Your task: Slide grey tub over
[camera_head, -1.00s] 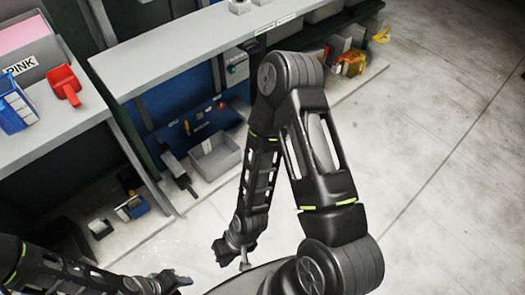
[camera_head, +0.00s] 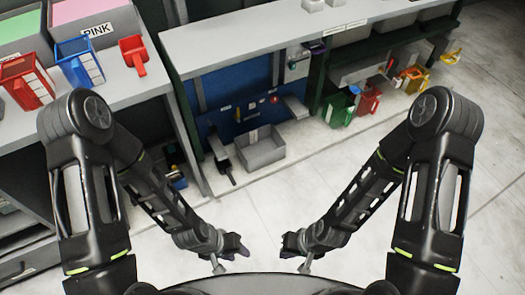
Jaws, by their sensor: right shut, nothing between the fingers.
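A grey open tub (camera_head: 260,156) sits on the low pale shelf under the long workbench, in front of a blue back panel. It looks empty. My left gripper (camera_head: 244,248) hangs low in the picture, in front of the tub and apart from it. Its fingers are too small and dark to read. My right gripper (camera_head: 285,242) is to the right of it, also low and apart from the tub. It is shut with nothing in it.
A dark tool (camera_head: 225,165) lies just left of the tub. Green (camera_head: 340,110) and red (camera_head: 369,101) bins stand to the right on the low shelf. The grey benchtop (camera_head: 250,40) overhangs the tub. Open floor (camera_head: 270,215) lies between the grippers and shelf.

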